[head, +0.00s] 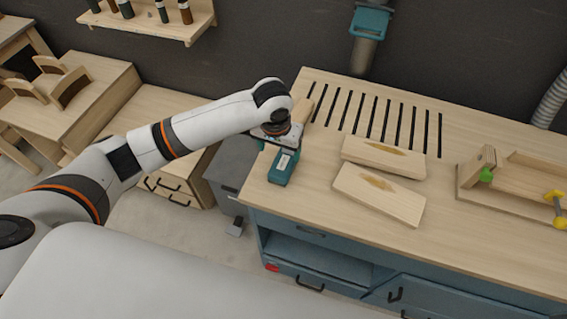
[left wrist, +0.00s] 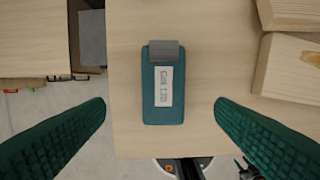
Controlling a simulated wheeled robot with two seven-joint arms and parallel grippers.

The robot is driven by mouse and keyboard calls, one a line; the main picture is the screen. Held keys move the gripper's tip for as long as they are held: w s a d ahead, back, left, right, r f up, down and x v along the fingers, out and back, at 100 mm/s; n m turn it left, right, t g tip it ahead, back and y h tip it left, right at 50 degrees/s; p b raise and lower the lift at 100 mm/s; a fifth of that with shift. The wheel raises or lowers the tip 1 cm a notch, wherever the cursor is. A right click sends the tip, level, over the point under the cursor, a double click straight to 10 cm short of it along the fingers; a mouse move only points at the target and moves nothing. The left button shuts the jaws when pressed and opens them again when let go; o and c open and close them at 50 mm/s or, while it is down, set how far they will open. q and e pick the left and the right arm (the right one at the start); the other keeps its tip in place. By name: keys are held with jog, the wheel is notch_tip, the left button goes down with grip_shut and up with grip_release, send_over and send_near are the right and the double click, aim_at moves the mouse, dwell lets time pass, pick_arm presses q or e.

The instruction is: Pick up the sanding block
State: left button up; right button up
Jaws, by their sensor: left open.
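The sanding block (head: 283,168) is a teal block with a white label, lying flat on the workbench (head: 262,192) near its left end. In the left wrist view the block (left wrist: 163,95) lies upright in the picture, with a grey strip at its top end. My left gripper (head: 274,132) is over the bench's left end, just behind the block in the head view. Its two green ribbed fingers stand wide apart in the left wrist view, one on each side of the block, with clear gaps and nothing held. My right gripper is not in view.
Two pale wooden pieces (head: 378,193) lie to the right of the block. Behind is a row of dark slots (head: 380,112). A wooden frame with green and yellow clamps (head: 520,185) sits farther right. The bench's left edge is close to the block.

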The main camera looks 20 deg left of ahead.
aim_at(283, 162)
pick_arm(q)
jog(key=f, duration=0.3)
jog(key=shift+w+f, duration=0.1)
jog(key=shift+w, duration=0.2)
jog(key=shift+w+d+f+p, duration=0.1)
jog(key=shift+d+f+p, duration=0.05)
jog(key=shift+f+p, duration=0.4)
jog(key=f, duration=0.2)
jog(key=w+f+p, duration=0.1)
jog(key=f, duration=0.1)
jog(key=shift+d+f, duration=0.1)
jog(key=shift+d, duration=0.05)
